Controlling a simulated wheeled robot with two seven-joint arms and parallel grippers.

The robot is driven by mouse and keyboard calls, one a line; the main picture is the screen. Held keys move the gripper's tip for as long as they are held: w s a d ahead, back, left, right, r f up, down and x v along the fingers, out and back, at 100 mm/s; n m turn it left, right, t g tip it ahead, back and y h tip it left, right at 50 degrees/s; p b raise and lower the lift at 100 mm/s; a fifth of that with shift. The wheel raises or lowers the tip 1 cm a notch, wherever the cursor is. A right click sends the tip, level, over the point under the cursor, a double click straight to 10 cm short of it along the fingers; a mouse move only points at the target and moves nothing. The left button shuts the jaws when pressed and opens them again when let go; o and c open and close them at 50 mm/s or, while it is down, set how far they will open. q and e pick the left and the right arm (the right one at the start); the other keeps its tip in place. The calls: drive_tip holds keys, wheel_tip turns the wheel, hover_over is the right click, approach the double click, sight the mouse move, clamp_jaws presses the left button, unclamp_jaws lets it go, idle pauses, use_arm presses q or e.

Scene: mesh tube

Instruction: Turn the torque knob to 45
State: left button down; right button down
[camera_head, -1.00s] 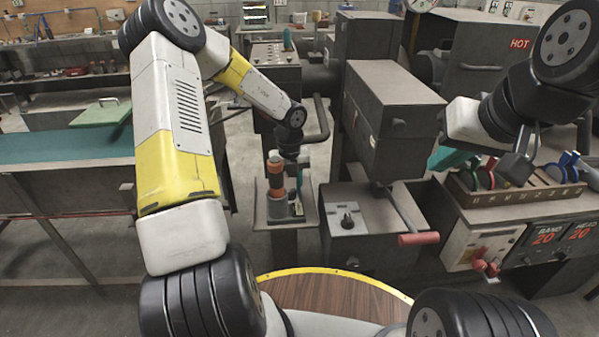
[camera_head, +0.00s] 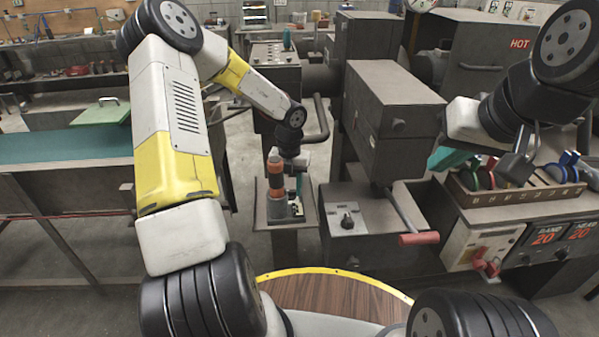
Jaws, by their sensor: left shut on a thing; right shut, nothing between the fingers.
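An upright orange-and-grey tool (camera_head: 276,184) with a pale tip stands on a small grey stand (camera_head: 281,222) near the middle of the view. My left gripper (camera_head: 299,184) reaches down just behind and right of it. It is shut on the tool, though the tool hides most of the contact. I cannot make out a scale or a value on the tool. A black knob (camera_head: 347,220) on a pale plate sits on the machine box to the right, apart from both grippers.
The rack (camera_head: 520,200) holds several coloured tools at the right. A red-handled lever (camera_head: 418,239) sticks out from the machine box. A round wooden tabletop (camera_head: 330,292) lies in front.

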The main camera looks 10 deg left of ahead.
sight(290, 190)
use_arm(q)
drive_tip(key=shift+m, duration=1.2)
drive_tip(key=c, duration=0.9)
unclamp_jaws()
drive_tip(key=shift+r, duration=0.1)
wheel_tip(290, 190, up, 8)
drive_tip(key=shift+f, duration=0.2)
